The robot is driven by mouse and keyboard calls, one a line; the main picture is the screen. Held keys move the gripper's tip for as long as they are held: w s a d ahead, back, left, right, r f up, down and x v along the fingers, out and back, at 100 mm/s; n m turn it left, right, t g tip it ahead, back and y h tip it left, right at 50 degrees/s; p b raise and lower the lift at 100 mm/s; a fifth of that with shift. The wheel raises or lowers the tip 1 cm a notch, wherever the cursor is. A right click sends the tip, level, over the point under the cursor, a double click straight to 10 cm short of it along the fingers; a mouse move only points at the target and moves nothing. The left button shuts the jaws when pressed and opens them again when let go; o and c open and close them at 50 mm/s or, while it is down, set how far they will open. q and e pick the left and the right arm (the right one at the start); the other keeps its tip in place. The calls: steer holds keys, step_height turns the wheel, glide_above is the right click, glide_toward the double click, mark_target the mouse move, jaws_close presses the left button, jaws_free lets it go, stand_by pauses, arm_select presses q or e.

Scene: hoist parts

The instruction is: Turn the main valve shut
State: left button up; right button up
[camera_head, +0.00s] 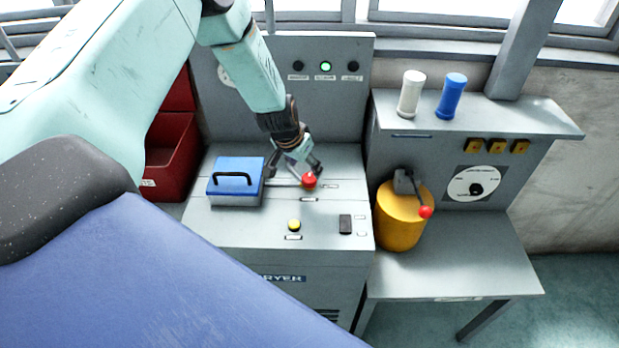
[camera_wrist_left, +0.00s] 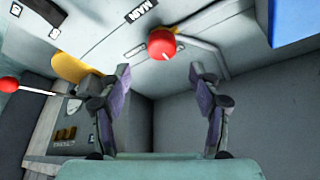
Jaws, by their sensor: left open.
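The main valve's red ball knob (camera_head: 309,181) is on a thin lever over the grey console top. In the left wrist view the red knob (camera_wrist_left: 162,43) is close to a label reading MAIN (camera_wrist_left: 142,11). My left gripper (camera_head: 295,170) is just above the console at the knob. In the left wrist view its two fingers (camera_wrist_left: 160,76) are spread apart, and the knob appears beyond the tips, roughly centred between them. No finger is visibly closed on it. Part of the lever is hidden from the head view by the gripper. My right gripper is out of view.
A blue box with a black handle (camera_head: 235,181) sits left of the knob. A yellow button (camera_head: 294,225) and a black switch (camera_head: 345,224) are in front. A yellow cylinder (camera_head: 399,232) with another red-ended lever (camera_head: 425,212) stands right. A red bin (camera_head: 170,160) is left.

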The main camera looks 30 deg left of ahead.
mark_target(309, 177)
arm_select(q)
steer(key=shift+w+a+f+b, duration=0.1)
steer(key=shift+f+b, duration=0.25)
steer(key=shift+f, duration=0.4)
steer(key=b+x, duration=0.2)
steer(key=x, duration=0.2)
steer(key=shift+a+r+b, duration=0.1)
steer(key=shift+b, duration=0.25)
steer(key=shift+w+f+b, duration=0.25)
steer(key=shift+f+b, duration=0.1)
steer(key=shift+f, duration=0.05)
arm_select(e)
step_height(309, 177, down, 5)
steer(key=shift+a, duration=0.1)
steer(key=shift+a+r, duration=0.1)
arm_select(q)
steer(key=shift+f, duration=0.1)
steer(key=shift+c, duration=0.3)
steer(key=shift+w, duration=0.1)
steer(key=c, duration=0.8)
steer(key=shift+c, duration=1.4)
